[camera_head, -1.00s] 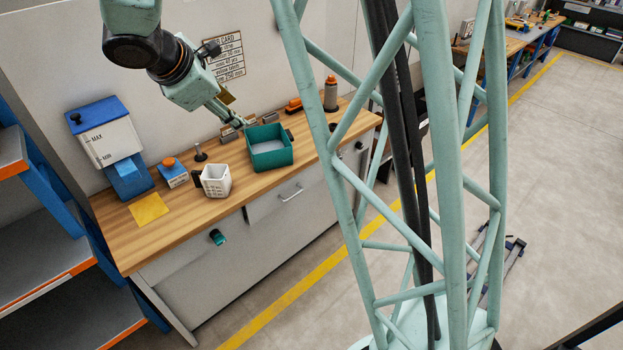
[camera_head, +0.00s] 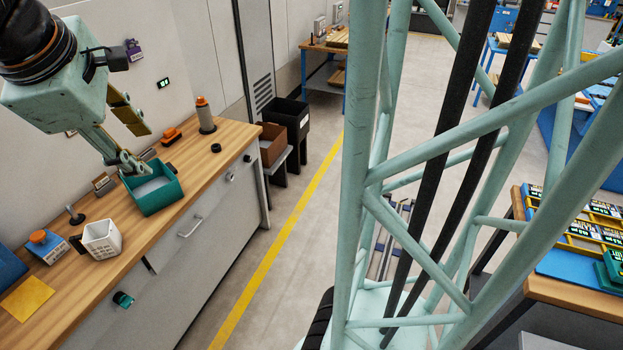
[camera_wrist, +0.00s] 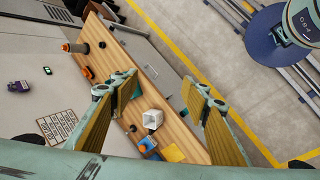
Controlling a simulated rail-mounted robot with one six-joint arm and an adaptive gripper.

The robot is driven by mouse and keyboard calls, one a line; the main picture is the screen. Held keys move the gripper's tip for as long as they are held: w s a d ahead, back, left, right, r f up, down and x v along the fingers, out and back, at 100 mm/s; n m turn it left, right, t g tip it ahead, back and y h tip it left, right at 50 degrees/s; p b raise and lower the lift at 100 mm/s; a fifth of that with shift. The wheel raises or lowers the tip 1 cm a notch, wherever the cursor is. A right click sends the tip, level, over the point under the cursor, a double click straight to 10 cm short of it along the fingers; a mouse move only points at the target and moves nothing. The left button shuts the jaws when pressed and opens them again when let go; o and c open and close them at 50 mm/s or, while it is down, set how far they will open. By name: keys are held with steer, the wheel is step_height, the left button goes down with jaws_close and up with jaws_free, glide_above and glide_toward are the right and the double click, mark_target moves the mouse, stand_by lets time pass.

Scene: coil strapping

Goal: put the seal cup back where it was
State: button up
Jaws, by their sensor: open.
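A white, square-sided cup with dark marks on its side (camera_head: 102,240), which I take to be the seal cup, stands upright on the wooden bench (camera_head: 205,170). A dark handle-like part shows at its left. It stands left of and nearer than the teal bin (camera_head: 160,203). In the wrist view the white cup (camera_wrist: 152,118) shows below and between my fingers, well apart from them. My gripper (camera_head: 141,150) is open and empty, appearing above the teal bin in the head view. Its spread fingers also show in the wrist view (camera_wrist: 165,92).
A yellow square (camera_head: 27,299) lies left of the cup, near a blue-and-white box with an orange knob (camera_head: 42,245). A dark peg on a base (camera_head: 75,215) stands behind the cup. An orange-topped cylinder (camera_head: 205,115) stands at the bench's far end.

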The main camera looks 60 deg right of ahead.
steer(key=s+a+r+m+y, duration=0.1)
steer(key=s+a+m, duration=0.3)
steer(key=s, duration=0.8)
steer(key=s+a+r+m+y, duration=0.1)
steer(key=s+a+m+y, duration=0.2)
steer(key=s, duration=0.9)
steer(key=shift+s+a+r+m+t+y, duration=0.2)
steer(key=shift+a+m+t+y, duration=0.15)
steer(key=shift+a+m, duration=0.35)
